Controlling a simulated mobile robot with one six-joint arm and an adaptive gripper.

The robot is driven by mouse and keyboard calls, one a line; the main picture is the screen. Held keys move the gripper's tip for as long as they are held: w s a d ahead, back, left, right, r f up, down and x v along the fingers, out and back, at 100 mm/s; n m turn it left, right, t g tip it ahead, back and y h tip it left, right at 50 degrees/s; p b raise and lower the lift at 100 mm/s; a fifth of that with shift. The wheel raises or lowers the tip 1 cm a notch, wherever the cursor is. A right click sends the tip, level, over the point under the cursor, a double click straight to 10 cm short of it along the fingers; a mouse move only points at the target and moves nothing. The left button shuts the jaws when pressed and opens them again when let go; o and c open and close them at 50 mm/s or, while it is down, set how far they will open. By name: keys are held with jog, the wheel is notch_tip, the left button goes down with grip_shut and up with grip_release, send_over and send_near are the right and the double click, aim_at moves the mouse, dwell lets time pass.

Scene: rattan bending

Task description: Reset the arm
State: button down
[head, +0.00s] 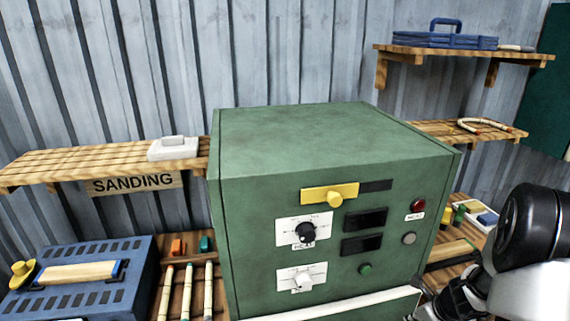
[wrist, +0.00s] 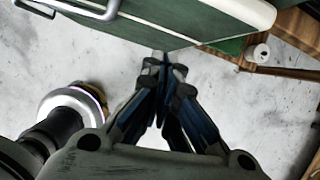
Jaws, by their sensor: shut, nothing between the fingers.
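My gripper (wrist: 163,62) is in the wrist view, its two fingers together with nothing between them. It points toward the lower part of a green cabinet (wrist: 150,28), whose white-edged front (wrist: 245,12) and metal handle (wrist: 85,8) show at the top. I cannot tell whether the fingertips touch the cabinet. In the head view my arm is at the lower right, beside the green control cabinet (head: 330,140). The fingers cannot be made out there.
The cabinet carries a yellow slider (head: 328,194), knobs and buttons. A shelf (head: 95,163) holds a white block above a SANDING sign. A blue slotted box (head: 85,285) stands lower left. Upper right, a shelf (head: 420,50) holds a blue case. Pale floor (wrist: 240,95) is open around my gripper.

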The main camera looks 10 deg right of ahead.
jog(key=s+a+r+n+y+b, duration=0.1)
jog(key=s+a+r+n, duration=0.1)
jog(key=a+r+n, duration=1.55)
jog(key=s+a+r+n, duration=0.3)
jog(key=s+a+n, duration=0.1)
jog(key=s+n, duration=0.4)
jog(key=s+a+r+n+h+b, duration=0.1)
jog(key=s+a+r+n, duration=0.3)
jog(key=s+n, duration=0.4)
jog(key=shift+s+a+h, duration=0.3)
jog(key=shift+s+a, duration=0.2)
jog(key=shift+s, duration=0.6)
jog(key=shift+r, duration=0.15)
